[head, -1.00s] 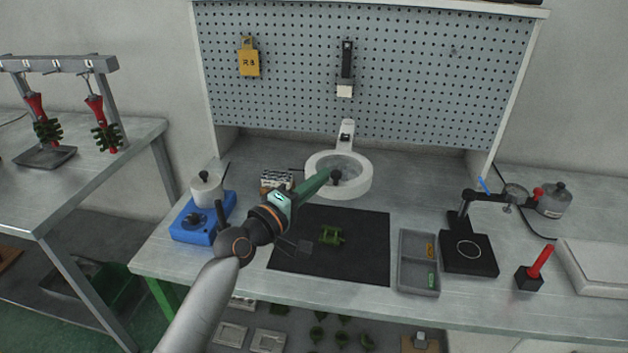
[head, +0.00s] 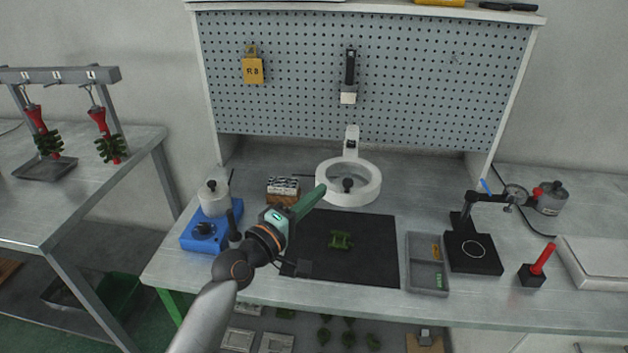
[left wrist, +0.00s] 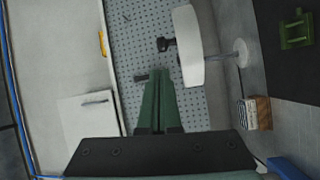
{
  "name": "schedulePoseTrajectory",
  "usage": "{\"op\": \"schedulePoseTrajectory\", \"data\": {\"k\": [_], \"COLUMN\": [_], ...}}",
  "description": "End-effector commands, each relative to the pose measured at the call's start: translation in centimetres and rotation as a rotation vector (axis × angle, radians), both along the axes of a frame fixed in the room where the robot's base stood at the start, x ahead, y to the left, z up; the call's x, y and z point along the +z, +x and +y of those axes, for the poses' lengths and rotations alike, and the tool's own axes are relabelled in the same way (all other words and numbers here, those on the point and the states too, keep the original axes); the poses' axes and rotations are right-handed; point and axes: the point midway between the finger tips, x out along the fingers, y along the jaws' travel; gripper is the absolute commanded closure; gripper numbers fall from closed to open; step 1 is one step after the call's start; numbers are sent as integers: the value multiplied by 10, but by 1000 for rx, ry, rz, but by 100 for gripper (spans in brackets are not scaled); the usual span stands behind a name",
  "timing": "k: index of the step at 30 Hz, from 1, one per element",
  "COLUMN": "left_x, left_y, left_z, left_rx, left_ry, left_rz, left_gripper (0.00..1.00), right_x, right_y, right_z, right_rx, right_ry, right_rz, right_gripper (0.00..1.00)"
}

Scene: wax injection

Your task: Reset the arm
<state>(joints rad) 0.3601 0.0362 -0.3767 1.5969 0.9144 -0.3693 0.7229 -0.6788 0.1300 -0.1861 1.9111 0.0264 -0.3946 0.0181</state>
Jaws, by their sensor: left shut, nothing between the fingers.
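My left gripper (head: 318,190) reaches over the bench from the lower left in the head view. Its green fingers are shut with nothing between them, and their tips are near the left rim of the white ring magnifier (head: 347,198). In the left wrist view the fingers (left wrist: 159,78) lie together, pointing toward the pegboard (left wrist: 150,35). A green wax piece (head: 341,240) lies on the black mat (head: 370,262), apart from the gripper; it also shows in the left wrist view (left wrist: 296,30). My right gripper is not in view.
A blue heater (head: 204,236) with a pot stands left of my arm. A grey divided tray (head: 427,284), a black stand (head: 473,253) and a red-handled tool (head: 543,260) stand to the right. Red-topped wax trees (head: 106,137) hang at the far left. The mat's right part is clear.

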Motion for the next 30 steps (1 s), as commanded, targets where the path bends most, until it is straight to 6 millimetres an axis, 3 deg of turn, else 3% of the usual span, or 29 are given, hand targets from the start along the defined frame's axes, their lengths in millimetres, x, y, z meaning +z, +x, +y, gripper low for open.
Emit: {"op": "schedulePoseTrajectory", "data": {"k": [1,7,12,20,23,26,30], "left_x": [7,3,-1,-7,-32,-81,-162], "left_y": [-11,-46,-63,-71,-79,-100,-151], "left_z": [-4,-17,-23,-23,-13,10,55], "left_rx": [0,1,2,8,32,72,94], "left_ry": [-2,-3,-2,14,94,271,629], "left_rz": [2,1,-1,-2,3,13,27], "left_gripper": [100,100,100,100,100,100,100], "right_x": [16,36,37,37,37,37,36], "right_y": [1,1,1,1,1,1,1], "right_z": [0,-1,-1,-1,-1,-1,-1], "right_rx": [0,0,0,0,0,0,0], "right_ry": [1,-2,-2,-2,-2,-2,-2], "right_rz": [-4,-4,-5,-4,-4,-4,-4], "right_gripper": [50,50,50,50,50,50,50]}}
